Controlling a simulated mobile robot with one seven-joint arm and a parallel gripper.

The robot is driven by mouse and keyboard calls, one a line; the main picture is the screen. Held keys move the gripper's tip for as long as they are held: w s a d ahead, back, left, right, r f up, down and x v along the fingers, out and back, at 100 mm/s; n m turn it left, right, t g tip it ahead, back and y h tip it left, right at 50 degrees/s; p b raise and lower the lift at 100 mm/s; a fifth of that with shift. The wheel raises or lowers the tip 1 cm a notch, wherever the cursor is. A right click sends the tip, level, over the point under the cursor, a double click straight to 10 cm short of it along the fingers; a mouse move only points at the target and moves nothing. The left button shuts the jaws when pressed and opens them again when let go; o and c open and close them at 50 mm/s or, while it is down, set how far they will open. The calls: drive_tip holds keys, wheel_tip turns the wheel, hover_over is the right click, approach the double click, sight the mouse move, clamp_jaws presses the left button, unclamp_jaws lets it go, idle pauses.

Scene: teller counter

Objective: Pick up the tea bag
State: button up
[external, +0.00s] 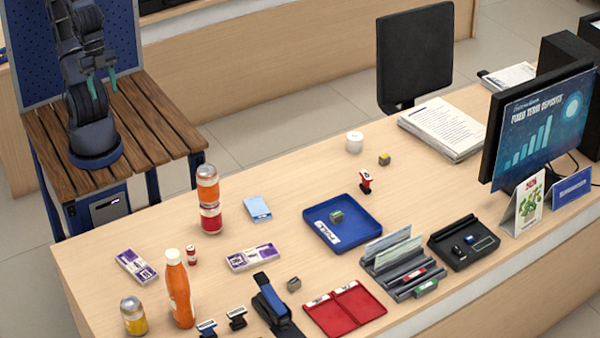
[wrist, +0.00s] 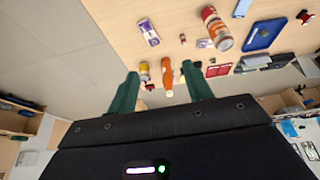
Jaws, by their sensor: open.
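No item is plainly readable as the tea bag. Three flat packets lie on the counter: a light blue one (external: 257,209), a purple-and-white one (external: 137,267) at the left, and another purple-and-white one (external: 253,257) nearer the middle. The left purple packet also shows in the wrist view (wrist: 148,32). My gripper (external: 102,80) is raised over the wooden-topped stand, far from the packets and counter. In the wrist view its two green fingers (wrist: 160,72) are spread apart with nothing held between them.
An orange bottle (external: 178,290), a yellow-orange jar (external: 133,316) and a stacked orange-and-red can (external: 208,199) stand near the packets. A blue tray (external: 365,234), red tray (external: 372,301), stapler (external: 271,302) and monitor (external: 540,125) lie further right. The counter's back left is clear.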

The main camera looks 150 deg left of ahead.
drive_tip(key=w+a+r+n+g, duration=0.1)
drive_tip(key=w+r+n, duration=0.2)
drive_tip(key=w, duration=0.6)
drive_tip(key=n+g+h, duration=0.3)
drive_tip(key=n+h, duration=0.2)
drive_tip(key=n, duration=1.2)
hover_over(295, 280)
drive_tip(key=a, duration=0.4)
wheel_tip(295, 280, down, 37)
drive_tip(key=shift+y, duration=0.3)
drive_tip(key=x, duration=1)
drive_tip(key=shift+s+f, duration=0.25)
drive_tip(key=shift+s, duration=0.1)
drive_tip(key=shift+c, duration=0.4)
drive_tip(key=c, duration=1)
